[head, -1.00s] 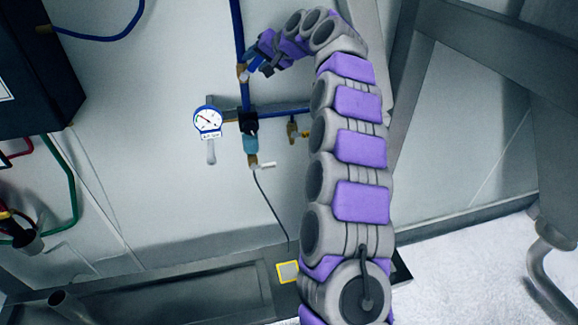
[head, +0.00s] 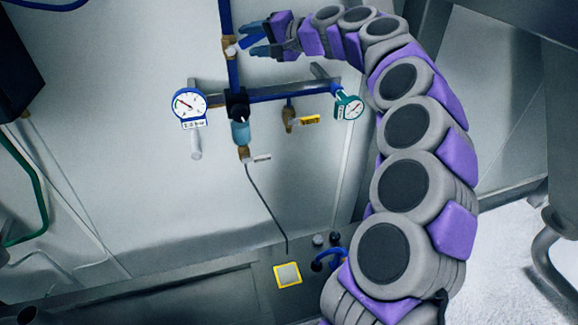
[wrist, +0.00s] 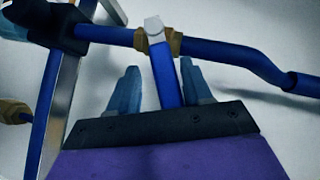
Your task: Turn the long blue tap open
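The long blue tap handle (wrist: 166,74) shows in the wrist view, running from its brass valve (wrist: 165,42) toward my gripper. It stands roughly crosswise to the blue pipe. In the head view the brass valve (head: 228,48) sits on the upright blue pipe, and the handle is hard to make out. My gripper (head: 253,40) reaches in from the right. In the wrist view my gripper (wrist: 160,80) is open, with its blue fingers on either side of the handle. A gap shows on the left; the right finger is close to the handle, and contact cannot be told.
Below the valve are a dark blue-bodied regulator (head: 239,108), a round gauge (head: 189,104), and a small brass tap with a yellow handle (head: 305,121). A green-rimmed gauge (head: 348,105) is at the right. A dark box (head: 15,70) hangs at the far left.

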